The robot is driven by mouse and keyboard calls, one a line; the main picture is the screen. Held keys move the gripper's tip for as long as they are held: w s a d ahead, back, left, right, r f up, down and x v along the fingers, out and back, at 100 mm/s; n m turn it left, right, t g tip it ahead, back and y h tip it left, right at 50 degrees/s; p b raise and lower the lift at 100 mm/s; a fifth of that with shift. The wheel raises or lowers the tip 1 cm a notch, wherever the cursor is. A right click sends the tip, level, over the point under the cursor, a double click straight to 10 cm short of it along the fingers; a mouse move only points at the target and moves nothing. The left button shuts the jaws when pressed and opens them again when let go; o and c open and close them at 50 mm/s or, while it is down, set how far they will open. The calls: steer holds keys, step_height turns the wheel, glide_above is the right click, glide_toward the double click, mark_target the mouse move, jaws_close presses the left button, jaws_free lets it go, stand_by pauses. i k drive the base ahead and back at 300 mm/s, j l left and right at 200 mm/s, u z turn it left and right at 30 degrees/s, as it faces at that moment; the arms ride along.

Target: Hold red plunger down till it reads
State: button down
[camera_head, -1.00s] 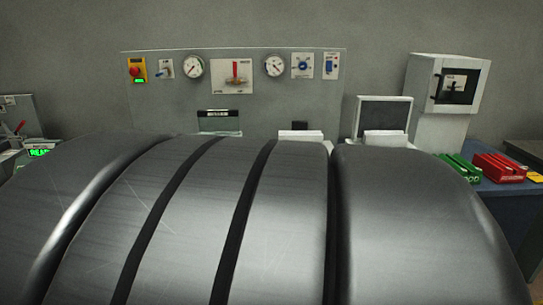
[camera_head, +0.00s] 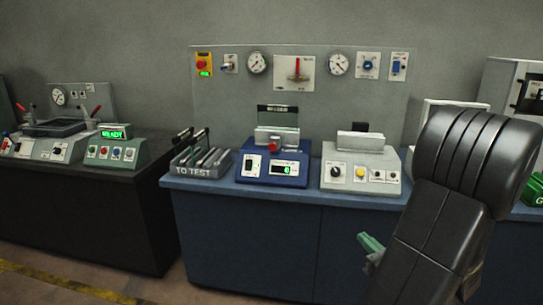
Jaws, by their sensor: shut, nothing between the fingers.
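A red plunger (camera_head: 272,147) stands up at the front of a blue tester (camera_head: 270,172) on the blue bench. My gripper (camera_head: 370,242) shows as greenish fingers at the lower right, in front of the bench's front face. It is shut and empty, well apart from the plunger, lower and to the right of it.
A grey rack marked TO TEST (camera_head: 200,160) stands left of the tester, a white device (camera_head: 360,170) with knobs to its right. A gauge panel (camera_head: 300,90) rises behind. My dark arm covers the bench's right part. Another bench (camera_head: 85,210) is at left.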

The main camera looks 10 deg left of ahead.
mark_target(273, 147)
steer(key=i+j+z, duration=0.2)
steer(key=j, duration=0.35)
steer(key=i+j+z, duration=0.15)
steer(key=j, duration=0.45)
steer(key=i+j+z, duration=0.2)
steer(key=j, duration=0.4)
steer(key=i+j+z, duration=0.15)
steer(key=j, duration=0.5)
steer(key=i+j+z, duration=0.2)
steer(key=j, duration=0.45)
steer(key=j+z, duration=0.2)
steer(key=j, duration=0.45)
